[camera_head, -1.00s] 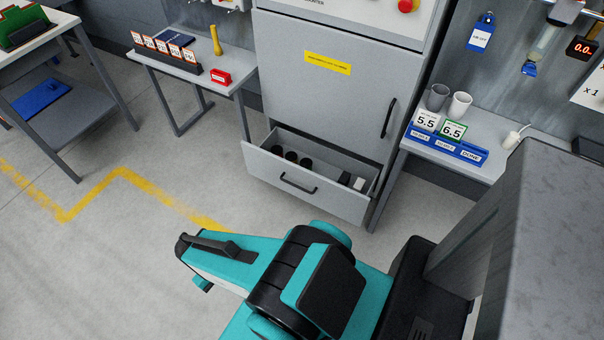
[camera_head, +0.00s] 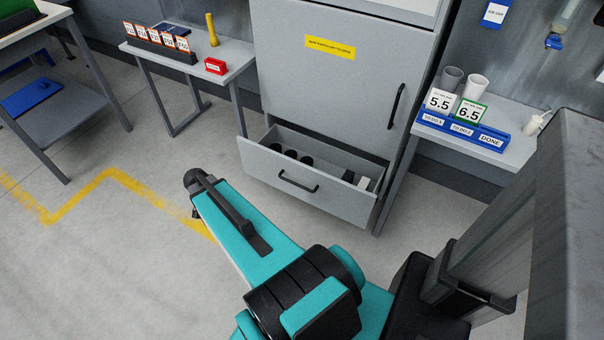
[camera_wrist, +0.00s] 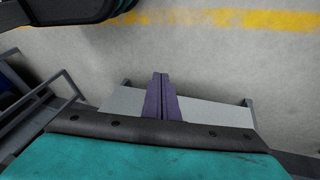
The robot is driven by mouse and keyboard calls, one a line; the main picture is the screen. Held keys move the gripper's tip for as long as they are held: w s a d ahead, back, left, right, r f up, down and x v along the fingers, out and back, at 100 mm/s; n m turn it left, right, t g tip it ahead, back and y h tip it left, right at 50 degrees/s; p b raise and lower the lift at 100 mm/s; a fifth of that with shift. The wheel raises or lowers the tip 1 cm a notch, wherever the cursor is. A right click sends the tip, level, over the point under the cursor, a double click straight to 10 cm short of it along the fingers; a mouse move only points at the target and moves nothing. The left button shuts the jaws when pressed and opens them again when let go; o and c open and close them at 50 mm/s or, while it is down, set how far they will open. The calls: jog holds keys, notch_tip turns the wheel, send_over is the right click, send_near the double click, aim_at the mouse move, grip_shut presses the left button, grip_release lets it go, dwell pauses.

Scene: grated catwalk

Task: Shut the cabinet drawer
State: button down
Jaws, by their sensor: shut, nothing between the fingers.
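The grey cabinet (camera_head: 335,85) stands at the back with its bottom drawer (camera_head: 272,178) pulled out. The drawer front has a dark bar handle (camera_head: 298,183). Dark round items and a white and a dark item lie inside. My arm crosses the lower middle of the head view, in front of the drawer with floor between them in the picture; my gripper cannot be made out there. In the wrist view my gripper (camera_wrist: 160,76) shows as two purplish fingers pressed together, empty. A pale grey surface lies behind them; I cannot tell whether it is the drawer.
A side table (camera_head: 235,57) with a rack of cards (camera_head: 158,42) and a red block (camera_head: 215,66) stands left of the cabinet. A table (camera_head: 520,150) with a blue tray (camera_head: 462,131) and cups stands right. The floor (camera_head: 110,265) at front left is clear.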

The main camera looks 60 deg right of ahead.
jog(key=s+d+r+m+h+b, duration=0.1)
jog(key=d+r+m+b, duration=0.1)
jog(key=d+m+b, duration=0.2)
jog(key=s+d+r+m+h+b, duration=0.1)
jog(key=d+m+b, duration=0.4)
jog(key=d+m, duration=0.5)
jog(key=s+d+r, duration=0.1)
jog(key=d, duration=0.7)
jog(key=shift+d+r+m+g+h, duration=0.3)
jog(key=shift+m+g, duration=0.1)
send_near(309, 173)
notch_tip(309, 173, down, 3)
jog(key=s+a, duration=0.1)
jog(key=a, duration=0.1)
jog(key=shift+s+d+f+b, duration=0.1)
jog(key=shift+d+b, duration=0.3)
jog(key=shift+d, duration=1.55)
